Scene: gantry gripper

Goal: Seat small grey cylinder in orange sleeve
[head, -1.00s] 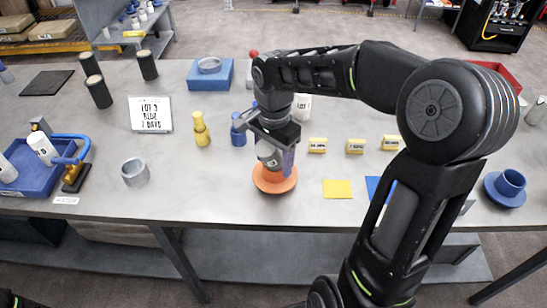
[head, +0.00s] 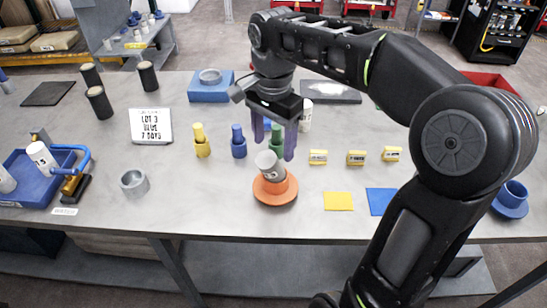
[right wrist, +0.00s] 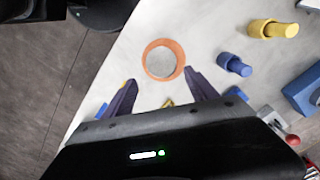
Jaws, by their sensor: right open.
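The small grey cylinder (head: 269,164) stands in the orange sleeve (head: 275,190), its upper part showing above the rim and leaning to the left in the head view. In the right wrist view the cylinder's round end (right wrist: 161,63) shows inside the orange ring (right wrist: 178,49). How deep it sits is hidden. My right gripper (head: 275,151) is open and empty, its purple fingers apart, above and behind the cylinder. In the right wrist view the open fingers (right wrist: 162,82) point toward the sleeve without holding it. My left gripper is not in view.
Yellow (head: 339,201) and blue (head: 381,201) squares lie to the right. The table front between ring and sleeve is clear.

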